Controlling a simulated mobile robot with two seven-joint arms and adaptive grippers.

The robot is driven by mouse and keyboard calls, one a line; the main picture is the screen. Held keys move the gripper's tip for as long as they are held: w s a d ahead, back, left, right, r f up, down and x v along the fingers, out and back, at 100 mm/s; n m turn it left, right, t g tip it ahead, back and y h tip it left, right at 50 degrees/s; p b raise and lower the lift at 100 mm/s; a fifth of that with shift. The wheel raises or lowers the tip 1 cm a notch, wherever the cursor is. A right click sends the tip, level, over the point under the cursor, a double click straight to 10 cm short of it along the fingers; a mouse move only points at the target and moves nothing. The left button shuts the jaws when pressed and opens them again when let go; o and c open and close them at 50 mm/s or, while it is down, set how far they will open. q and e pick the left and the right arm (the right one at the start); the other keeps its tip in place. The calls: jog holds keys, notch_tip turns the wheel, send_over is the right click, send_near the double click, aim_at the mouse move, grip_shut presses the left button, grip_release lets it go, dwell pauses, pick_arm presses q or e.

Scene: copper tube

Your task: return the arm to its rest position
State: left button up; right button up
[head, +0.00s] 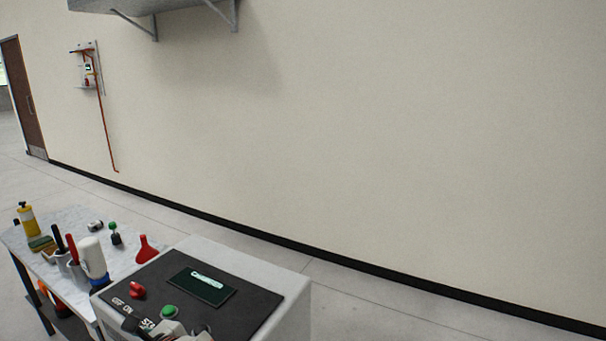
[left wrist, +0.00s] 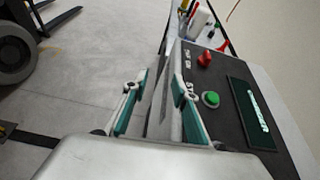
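My left gripper (left wrist: 158,115) is open and empty in the left wrist view, its two teal-padded fingers apart. It is beside the machine's control panel (left wrist: 225,85), with the right finger close to the panel's edge. I cannot tell whether they touch. The panel carries a red knob (left wrist: 205,59), a green button (left wrist: 211,99) and a dark display (left wrist: 250,113). In the head view, part of my left gripper (head: 168,328) shows at the bottom, over the front of the control panel (head: 250,310). My right gripper is in neither view.
A table (head: 65,222) with bottles, a red funnel (head: 147,249) and brushes stands left of the machine (head: 290,270). A long wall (head: 400,140) runs behind. In the left wrist view, a dark wheel (left wrist: 14,52) stands at the upper left, with open floor (left wrist: 95,70) between.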

pick_arm(q)
jog(key=s+f+n+h, duration=0.3)
jog(key=s+f+n, duration=0.3)
jog(key=s+n, duration=0.25)
jog(key=s+f+n+h, duration=0.4)
jog(key=s+f+n, duration=0.25)
jog(key=s, duration=0.25)
jog(key=d+f+n+t+h, duration=0.3)
jog(key=d+f+h, duration=0.3)
jog(key=d+f, duration=0.9)
jog(key=shift+w+d+f+n+t+h, duration=0.25)
jog(key=shift+f+n+t+h, duration=0.15)
jog(key=shift+t, duration=0.2)
